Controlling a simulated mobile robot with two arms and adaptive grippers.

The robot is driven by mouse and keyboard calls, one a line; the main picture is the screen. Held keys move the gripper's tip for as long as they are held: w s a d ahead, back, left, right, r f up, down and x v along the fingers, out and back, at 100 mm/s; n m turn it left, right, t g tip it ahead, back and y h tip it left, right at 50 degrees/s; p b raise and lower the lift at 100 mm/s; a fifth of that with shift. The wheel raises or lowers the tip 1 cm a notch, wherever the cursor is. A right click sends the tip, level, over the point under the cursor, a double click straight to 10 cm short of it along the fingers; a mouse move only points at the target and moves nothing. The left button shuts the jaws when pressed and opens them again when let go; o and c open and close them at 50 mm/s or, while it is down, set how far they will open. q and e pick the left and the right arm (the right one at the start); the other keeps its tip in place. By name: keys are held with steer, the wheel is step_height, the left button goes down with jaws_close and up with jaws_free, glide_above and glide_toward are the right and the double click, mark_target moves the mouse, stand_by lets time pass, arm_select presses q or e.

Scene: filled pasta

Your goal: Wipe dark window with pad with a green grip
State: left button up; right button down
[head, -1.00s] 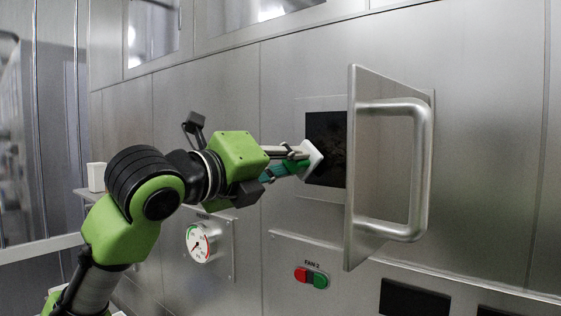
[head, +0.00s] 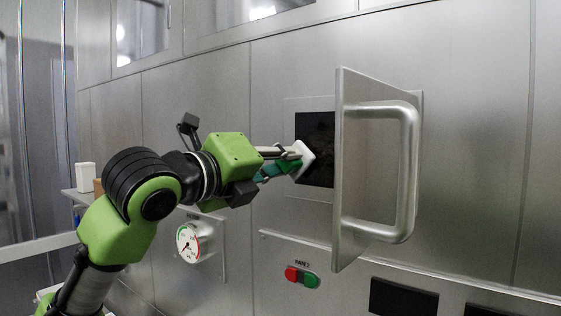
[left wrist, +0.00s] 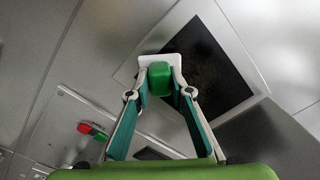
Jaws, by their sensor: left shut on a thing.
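The dark window (head: 318,150) is a black square set in the steel wall, partly hidden behind the open door in the head view. It also shows in the left wrist view (left wrist: 217,75), with faint brownish smudges on it. My left gripper (head: 288,165) is shut on the green grip of the white pad (head: 305,160). In the left wrist view the green grip (left wrist: 159,79) sits between the fingertips, and the white pad (left wrist: 174,61) lies over the window's left edge. I cannot tell whether the pad touches the glass. My right gripper is not in view.
An open steel door (head: 350,200) with a big bar handle (head: 408,170) stands out from the wall just right of the window. Below are a dial gauge (head: 188,243) and red and green buttons (head: 302,276). A white box (head: 86,176) stands on a ledge at the left.

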arm_select(q)
steer(key=shift+w+d+p, duration=0.4)
steer(key=shift+w, duration=0.05)
